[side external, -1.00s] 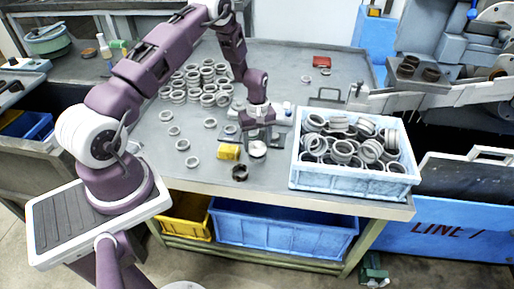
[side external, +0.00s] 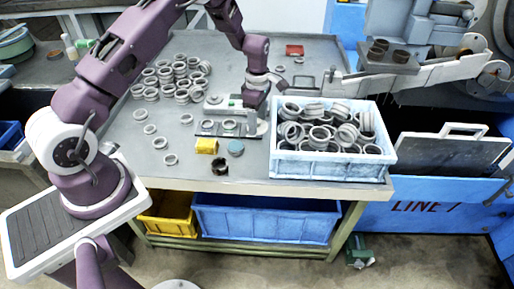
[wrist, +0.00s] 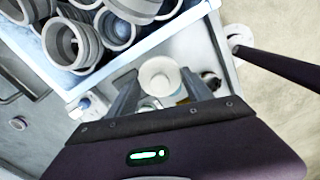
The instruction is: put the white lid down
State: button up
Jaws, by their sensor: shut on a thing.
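The white lid (wrist: 158,76), round with a raised centre, sits between the two fingers of my gripper (wrist: 160,88) in the wrist view. My gripper is shut on it. In the side view my gripper (side external: 258,108) hangs over the table, just left of the blue crate. The lid is hard to make out there, and I cannot tell its height above the table. A round blue-grey top (side external: 236,148) shows on the table in front of my gripper.
The light-blue crate (side external: 330,171) full of grey rings stands close to the right of my gripper. A yellow block (side external: 206,146), a dark ring (side external: 220,166) and a grey plate with rings (side external: 207,132) lie nearby. Many grey rings cover the table's left and back.

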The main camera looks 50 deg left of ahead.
aim_at(257, 153)
notch_tip(257, 153, down, 12)
jog(key=shift+f, duration=0.1)
jog(key=o, duration=1.3)
